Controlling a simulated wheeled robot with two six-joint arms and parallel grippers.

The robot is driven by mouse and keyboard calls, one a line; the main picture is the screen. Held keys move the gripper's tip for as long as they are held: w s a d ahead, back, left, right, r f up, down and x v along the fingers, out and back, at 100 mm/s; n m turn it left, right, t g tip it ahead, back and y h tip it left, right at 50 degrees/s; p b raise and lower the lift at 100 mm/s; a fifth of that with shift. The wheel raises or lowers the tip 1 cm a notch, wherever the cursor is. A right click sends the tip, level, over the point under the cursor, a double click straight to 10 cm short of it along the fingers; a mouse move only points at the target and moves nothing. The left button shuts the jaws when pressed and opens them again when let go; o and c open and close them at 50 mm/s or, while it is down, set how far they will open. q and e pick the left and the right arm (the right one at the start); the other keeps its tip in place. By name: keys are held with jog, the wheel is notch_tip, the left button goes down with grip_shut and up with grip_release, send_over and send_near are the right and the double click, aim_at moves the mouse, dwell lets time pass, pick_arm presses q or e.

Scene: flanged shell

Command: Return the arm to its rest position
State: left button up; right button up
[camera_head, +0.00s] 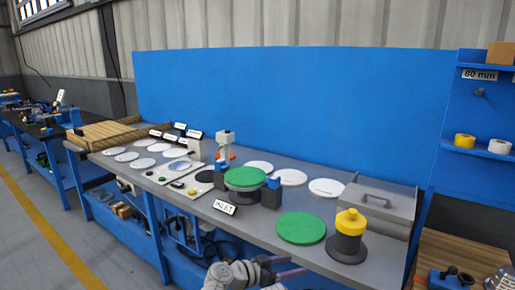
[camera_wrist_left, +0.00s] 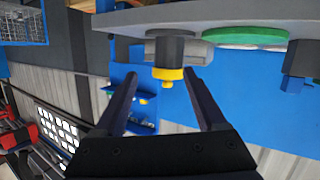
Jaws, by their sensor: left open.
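My left gripper (camera_head: 293,266) is at the bottom of the head view, in front of the bench edge, with its arm coming in from below. Its two fingers are apart and nothing is between them. The left wrist view also shows the open fingers (camera_wrist_left: 160,72). A flanged dark piece with a yellow top (camera_head: 349,222) stands upright on the bench, right of a green disc (camera_head: 300,228). In the tilted wrist view the yellow-topped piece (camera_wrist_left: 168,73) appears beyond the fingers, apart from them. My right gripper is in neither view.
The grey bench (camera_head: 265,222) carries a green-topped fixture (camera_head: 244,177), an INLET sign (camera_head: 225,207), white discs and a grey lidded box (camera_head: 375,205). A blue shelf (camera_head: 485,150) with tape rolls is at right. The floor (camera_head: 25,245) at left is clear.

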pick_arm(q)
jog(key=s+a+f+n+g+y, duration=0.45)
jog(key=a+f+y, duration=0.25)
jog(key=a+f, duration=0.5)
jog(key=s+a+f+n+g+y, duration=0.1)
jog(key=s+a+f+n+y, duration=0.15)
jog(key=a, duration=0.45)
jog(key=s+a+f+n+g+y, duration=0.1)
jog(key=s+a+n+y, duration=0.3)
jog(key=a, duration=0.4)
jog(key=s+d+m+g, duration=0.1)
jog(key=s+d+m, duration=0.4)
jog(key=d, duration=0.7)
notch_tip(320, 180, up, 14)
jog(key=n+p, duration=0.1)
jog(key=p, duration=1.3)
jog(key=shift+s+a+r+y, duration=0.15)
jog(key=shift+s+y, duration=0.15)
jog(key=shift+y, duration=0.05)
